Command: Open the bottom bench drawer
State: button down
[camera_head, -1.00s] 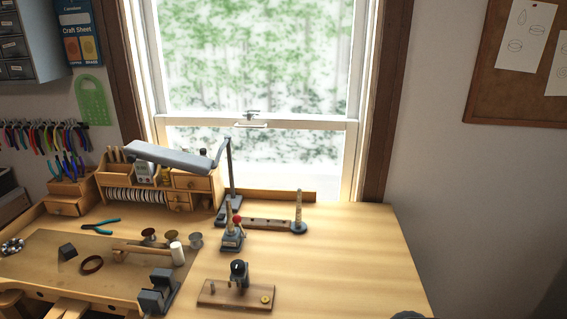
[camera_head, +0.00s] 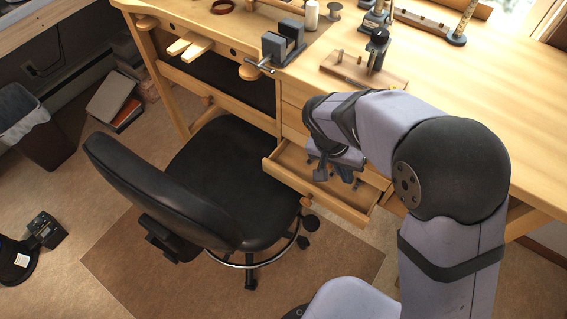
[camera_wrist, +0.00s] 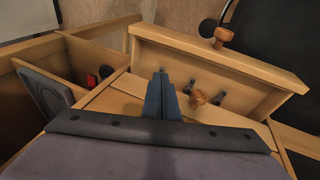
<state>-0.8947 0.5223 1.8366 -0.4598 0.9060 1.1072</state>
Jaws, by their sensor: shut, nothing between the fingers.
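A bench drawer (camera_head: 323,196), the lowest one I can make out, stands pulled out from the bench. Its front board (camera_wrist: 215,58) crosses the wrist view, with a round wooden knob (camera_wrist: 222,37) on its outer side. My gripper (camera_wrist: 161,80) is shut and empty. It points down over the open drawer, behind the front board and apart from the knob. A second knob (camera_wrist: 198,98) shows closer to the wrist camera, apparently on a drawer above. My arm hides part of the drawer in the head view.
A black swivel chair (camera_head: 215,180) stands close to the left of the open drawer. The bench top (camera_head: 450,90) is above, with a small vise (camera_head: 283,45) near its edge.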

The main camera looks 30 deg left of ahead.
jog(key=a+r+m+t+y+p, duration=0.1)
jog(key=a+r+y+p, duration=0.15)
jog(key=a, duration=1.85)
send_near(276, 156)
jog(key=shift+y, duration=0.35)
jog(key=w+f, duration=0.1)
jog(key=w+d+f, duration=0.1)
jog(key=w+f, duration=0.1)
jog(key=w+d+f, duration=0.1)
jog(key=w, duration=0.1)
jog(key=shift+d+f, duration=0.25)
jog(key=shift+f, duration=0.1)
jog(key=s+p, duration=0.1)
jog(key=s, duration=0.2)
jog(key=shift+s+r, duration=0.15)
jog(key=shift+r, duration=0.05)
jog(key=shift+s, duration=0.45)
jog(key=shift+f, duration=0.1)
jog(key=s+b, duration=0.2)
jog(key=s, duration=0.5)
jog(key=shift+s+b, duration=0.25)
jog(key=shift+b, duration=0.05)
jog(key=shift+w, duration=0.15)
